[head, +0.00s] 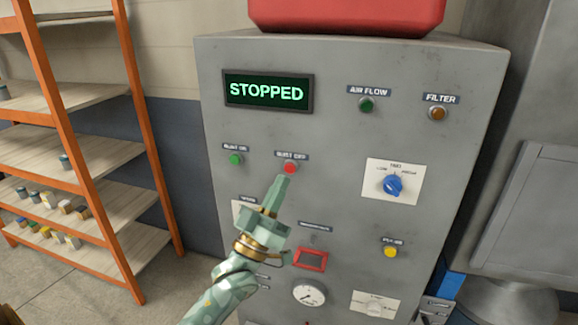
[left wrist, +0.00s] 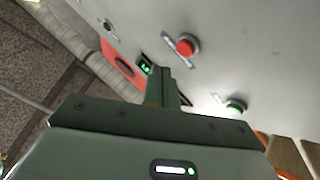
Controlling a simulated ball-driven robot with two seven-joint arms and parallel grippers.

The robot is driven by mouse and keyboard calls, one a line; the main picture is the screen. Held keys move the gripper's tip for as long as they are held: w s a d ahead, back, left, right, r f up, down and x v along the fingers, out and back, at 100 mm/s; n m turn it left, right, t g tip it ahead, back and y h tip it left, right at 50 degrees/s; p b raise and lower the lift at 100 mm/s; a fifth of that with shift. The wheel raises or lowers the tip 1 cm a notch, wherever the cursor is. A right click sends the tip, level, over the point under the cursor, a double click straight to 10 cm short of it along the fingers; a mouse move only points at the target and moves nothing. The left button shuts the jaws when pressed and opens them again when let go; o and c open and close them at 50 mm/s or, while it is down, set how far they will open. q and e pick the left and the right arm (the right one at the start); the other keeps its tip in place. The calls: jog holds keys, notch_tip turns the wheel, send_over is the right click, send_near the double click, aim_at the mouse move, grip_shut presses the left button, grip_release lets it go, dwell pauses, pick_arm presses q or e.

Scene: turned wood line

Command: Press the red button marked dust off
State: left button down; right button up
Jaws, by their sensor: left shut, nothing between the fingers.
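The red button (head: 290,168) sits on the grey cabinet front under a small label that seems to read dust off. It also shows in the left wrist view (left wrist: 187,45), raised from the panel in a round collar. My left gripper (head: 281,181) is shut and empty, its fingers pointing up at the panel. In the head view its tips are just below and slightly left of the red button. In the left wrist view the fingertips (left wrist: 160,72) are apart from the button in the picture; the depth gap is hard to judge. My right gripper is not in view.
A green button (head: 235,159) is left of the red one. The display (head: 268,92) reads STOPPED. A blue knob (head: 393,185), a yellow button (head: 390,251), a red-framed window (head: 310,259) and a gauge (head: 309,293) share the panel. An orange shelf rack (head: 60,95) stands left.

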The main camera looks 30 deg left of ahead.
pick_arm(q)
jog(key=s, duration=0.1)
jog(key=s+p, duration=0.1)
jog(key=s, duration=0.1)
jog(key=shift+d, duration=0.35)
dwell(0.5)
